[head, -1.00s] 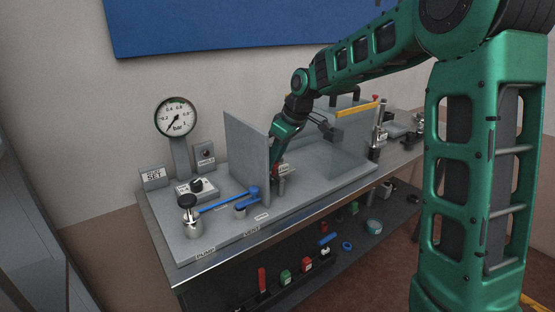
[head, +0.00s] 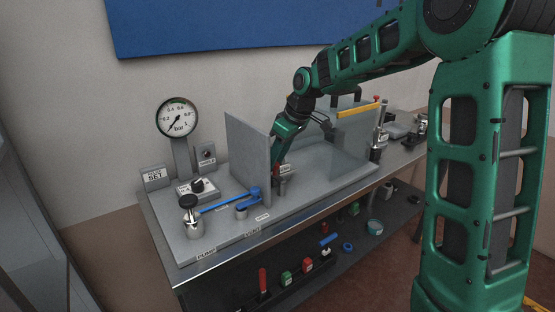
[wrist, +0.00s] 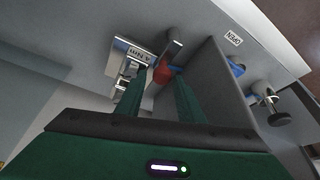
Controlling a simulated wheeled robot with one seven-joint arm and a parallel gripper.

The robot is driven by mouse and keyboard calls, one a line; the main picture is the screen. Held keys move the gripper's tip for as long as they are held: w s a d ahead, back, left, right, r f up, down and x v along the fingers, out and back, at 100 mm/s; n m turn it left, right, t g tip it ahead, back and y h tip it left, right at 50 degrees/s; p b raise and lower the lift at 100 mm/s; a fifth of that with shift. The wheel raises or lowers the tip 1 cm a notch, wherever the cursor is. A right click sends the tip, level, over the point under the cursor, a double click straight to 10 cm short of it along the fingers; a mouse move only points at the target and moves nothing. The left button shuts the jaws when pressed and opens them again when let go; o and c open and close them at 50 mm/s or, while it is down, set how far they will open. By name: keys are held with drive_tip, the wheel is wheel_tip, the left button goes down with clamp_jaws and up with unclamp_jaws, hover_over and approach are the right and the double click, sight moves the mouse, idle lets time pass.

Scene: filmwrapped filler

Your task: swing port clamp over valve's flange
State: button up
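My gripper (wrist: 160,82) reaches down behind the upright grey panel, and in the head view its tip (head: 276,166) is partly hidden by that panel. In the wrist view its two green fingers stand apart, with a small red part (wrist: 163,73) showing between or just beyond the tips. I cannot tell whether they touch it. A pale metal bar (wrist: 172,50) stands beside the red part. A metal fitting with a "4 Nm" label (wrist: 139,54) lies just left of the fingers and looks like the port clamp. The valve's flange is not clearly distinguishable.
The upright panel (head: 247,155) stands close beside my gripper. Left of it are a blue-handled valve (head: 243,204), a black-knobbed pump fitting (head: 190,220) and a pressure gauge (head: 177,117). A yellow bar (head: 358,111) is at the back right. The shelf below holds several small parts.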

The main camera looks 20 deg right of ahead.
drive_tip(key=v, duration=1)
drive_tip(key=shift+d+r, duration=0.15)
drive_tip(key=shift+r, duration=0.05)
drive_tip(key=s+d+f+m+g+h, duration=0.1)
drive_tip(key=s+d+f+m, duration=0.3)
drive_tip(key=s, duration=0.9)
drive_tip(key=s+d+f+m+g, duration=0.1)
drive_tip(key=s+d+f+m, duration=0.4)
drive_tip(key=s, duration=0.8)
drive_tip(key=s+d+f+m+g+h, duration=0.1)
drive_tip(key=s+d+f+m, duration=0.4)
drive_tip(key=s, duration=0.8)
drive_tip(key=shift+d+g+h, duration=0.3)
drive_tip(key=shift+d, duration=0.05)
drive_tip(key=shift+w+f, duration=0.2)
drive_tip(key=shift+w, duration=0.4)
